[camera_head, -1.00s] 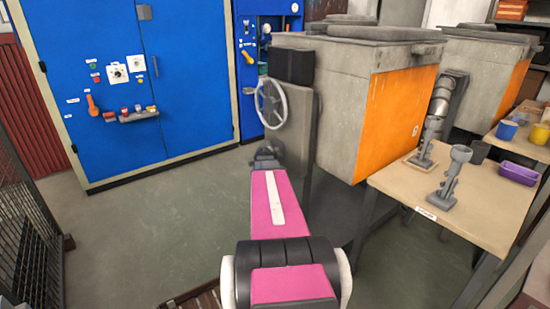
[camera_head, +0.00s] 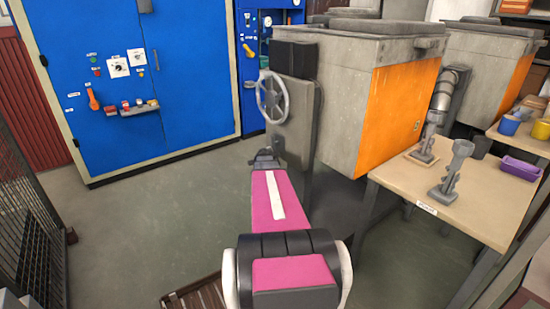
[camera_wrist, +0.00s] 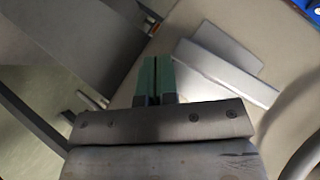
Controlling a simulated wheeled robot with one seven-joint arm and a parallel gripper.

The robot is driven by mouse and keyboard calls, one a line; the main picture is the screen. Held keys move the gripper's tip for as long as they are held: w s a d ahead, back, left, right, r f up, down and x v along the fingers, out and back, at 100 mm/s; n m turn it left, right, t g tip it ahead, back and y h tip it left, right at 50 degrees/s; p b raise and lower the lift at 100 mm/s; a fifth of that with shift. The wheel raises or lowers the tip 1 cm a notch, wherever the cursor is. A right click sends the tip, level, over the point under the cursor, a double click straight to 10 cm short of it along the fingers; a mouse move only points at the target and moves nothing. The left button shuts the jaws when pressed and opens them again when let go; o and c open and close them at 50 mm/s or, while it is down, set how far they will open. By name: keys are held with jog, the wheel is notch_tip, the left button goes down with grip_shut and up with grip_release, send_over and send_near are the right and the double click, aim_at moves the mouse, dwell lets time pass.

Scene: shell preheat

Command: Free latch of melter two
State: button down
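Two grey melters with orange side panels stand at the right in the head view, a nearer one (camera_head: 345,95) and a farther one (camera_head: 485,75). I cannot tell which is melter two. A spoked handwheel (camera_head: 272,98) is on the grey upright in front of the nearer melter. My gripper (camera_head: 267,157) is just below the wheel. In the wrist view its green fingertips (camera_wrist: 155,78) lie side by side with a thin dark gap, shut and empty. A pale grey bar with a plate (camera_wrist: 228,72) lies right of them, apart; I cannot tell whether it is the latch.
A table (camera_head: 480,205) with grey metal fittings and a purple tray (camera_head: 520,171) stands at the right. A blue cabinet (camera_head: 110,80) is behind at the left, and a mesh fence (camera_head: 30,225) at the far left.

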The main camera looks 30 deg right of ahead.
jog(key=shift+w+f, duration=0.25)
jog(key=shift+w, duration=0.1)
dwell(0.7)
